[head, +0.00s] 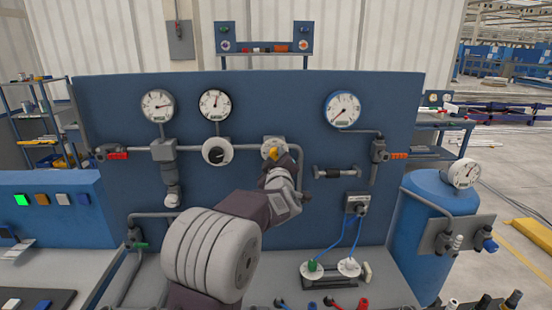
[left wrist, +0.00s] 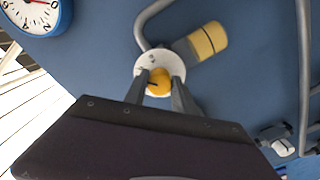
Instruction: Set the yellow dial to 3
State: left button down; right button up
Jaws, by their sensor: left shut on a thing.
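The yellow dial (head: 272,153) sits on a white round face on the blue panel, partly hidden by my gripper in the head view. In the left wrist view the yellow dial (left wrist: 158,83) has a dark pointer line, and its white face (left wrist: 150,61) carries small marks too small to read surely. My left gripper (head: 276,160) reaches up to the dial from below. In the left wrist view its two fingers (left wrist: 158,88) stand on either side of the yellow knob, shut on it. My right gripper is not in view.
Round gauges (head: 342,109) and grey pipes cross the blue panel (head: 270,95). A black box with blue cables (head: 356,203) hangs to the right. A blue tank (head: 428,220) stands far right.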

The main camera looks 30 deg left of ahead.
pick_arm(q)
jog(key=shift+f, duration=0.15)
jog(key=c, duration=1)
grip_release()
jog(key=shift+c, duration=0.2)
jog(key=b+v, duration=0.1)
jog(key=v, duration=0.8)
jog(key=shift+b, duration=0.35)
jog(key=shift+d, duration=0.1)
